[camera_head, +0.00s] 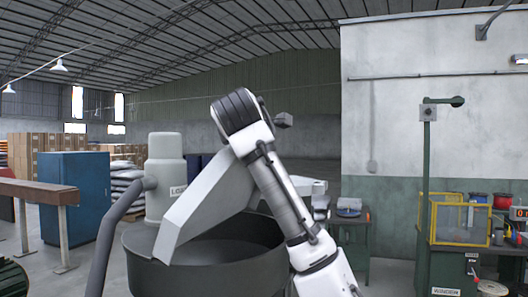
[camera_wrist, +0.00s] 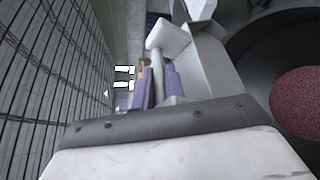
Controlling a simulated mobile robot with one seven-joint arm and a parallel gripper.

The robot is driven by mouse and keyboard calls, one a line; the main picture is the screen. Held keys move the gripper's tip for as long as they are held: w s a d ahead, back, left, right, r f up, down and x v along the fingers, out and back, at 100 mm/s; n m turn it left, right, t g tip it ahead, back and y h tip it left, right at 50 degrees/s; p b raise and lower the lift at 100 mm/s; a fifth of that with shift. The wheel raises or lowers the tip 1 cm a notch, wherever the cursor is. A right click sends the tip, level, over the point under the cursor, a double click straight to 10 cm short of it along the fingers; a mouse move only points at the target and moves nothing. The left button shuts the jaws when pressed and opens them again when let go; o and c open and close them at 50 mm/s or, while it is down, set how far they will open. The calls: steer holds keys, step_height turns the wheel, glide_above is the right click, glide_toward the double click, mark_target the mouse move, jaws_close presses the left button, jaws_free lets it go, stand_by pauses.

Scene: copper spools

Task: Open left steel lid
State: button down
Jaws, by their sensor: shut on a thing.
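The left steel lid (camera_head: 205,205) is a pale grey plate. It stands steeply tilted above a dark round tub (camera_head: 200,270) in the head view, and the tub's mouth is partly uncovered. In the wrist view, my gripper (camera_wrist: 157,84) has its purple fingers shut around a pale grey bar, which seems to be the lid's handle. The lid's grey panel (camera_wrist: 207,65) is just right of the fingers. The dark tub (camera_wrist: 250,62) is at the right, with reddish granular material inside. In the head view, my arm hides the gripper and part of the lid.
A pale tank (camera_head: 165,180) and a curved grey pipe (camera_head: 118,215) stand at the tub's left. A blue cabinet (camera_head: 75,200) is farther left. A small table (camera_head: 350,215) and a green winder machine (camera_head: 455,245) are at the right.

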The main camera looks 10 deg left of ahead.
steer(key=shift+w+a+r, duration=0.15)
steer(key=shift+a+r, duration=0.1)
steer(key=shift+a, duration=0.55)
steer(key=shift+w+a+r, duration=0.2)
steer(key=shift+a, duration=0.6)
steer(key=shift+w+a+r, duration=0.15)
steer(key=shift+a+r, duration=0.1)
steer(key=shift+a, duration=0.55)
steer(key=c, duration=1.5)
jaws_free()
steer(key=shift+o, duration=0.2)
steer(key=b+v, duration=0.5)
steer(key=v, duration=0.9)
steer(key=shift+w, duration=0.1)
